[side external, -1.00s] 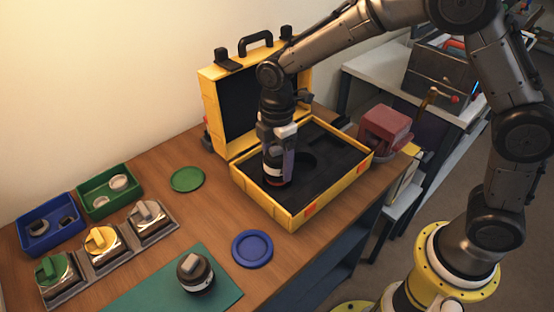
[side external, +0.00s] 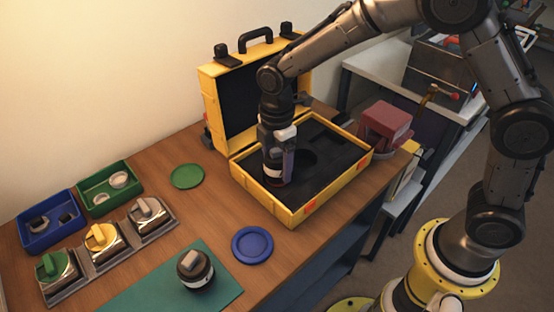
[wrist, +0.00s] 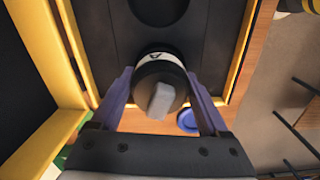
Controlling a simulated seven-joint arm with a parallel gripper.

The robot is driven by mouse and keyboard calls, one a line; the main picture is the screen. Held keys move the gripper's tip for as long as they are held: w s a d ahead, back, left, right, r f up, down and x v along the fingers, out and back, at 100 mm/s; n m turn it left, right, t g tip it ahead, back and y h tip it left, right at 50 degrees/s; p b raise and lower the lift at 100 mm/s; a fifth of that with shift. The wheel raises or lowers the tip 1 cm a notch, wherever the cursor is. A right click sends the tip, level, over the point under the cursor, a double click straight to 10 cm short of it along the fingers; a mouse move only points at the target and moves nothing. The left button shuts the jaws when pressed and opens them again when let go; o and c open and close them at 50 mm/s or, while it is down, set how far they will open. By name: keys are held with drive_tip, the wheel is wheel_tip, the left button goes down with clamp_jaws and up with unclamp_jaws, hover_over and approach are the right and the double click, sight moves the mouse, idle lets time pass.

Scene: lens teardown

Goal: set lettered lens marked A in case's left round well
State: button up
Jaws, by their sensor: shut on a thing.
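The lens marked A (wrist: 160,82) is black with a white band that bears the letter A in the wrist view. My gripper (wrist: 160,76) is shut on it, one purple finger on each side. In the side view the held lens (side external: 273,172) is upright over the left part of the open yellow case (side external: 257,196), at the black foam. Its lower end is at foam level or slightly in it; I cannot tell how deep. The left round well is hidden beneath the lens. Another round well (side external: 308,160) shows empty to its right, also in the wrist view (wrist: 158,8).
A second dark lens (side external: 195,270) stands on a green mat (side external: 150,290). Blue (side external: 252,245) and green (side external: 187,176) discs lie on the table. A blue tray (side external: 47,240), a green tray (side external: 108,205) and a metal rack (side external: 105,265) are at left. The raised case lid (side external: 215,110) stands behind.

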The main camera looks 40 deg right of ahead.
sight(277, 149)
drive_tip(key=shift+f, duration=0.75)
drive_tip(key=o, duration=1.2)
drive_tip(key=shift+o, duration=0.2)
drive_tip(key=shift+f, duration=0.1)
drive_tip(key=shift+r, duration=4.6)
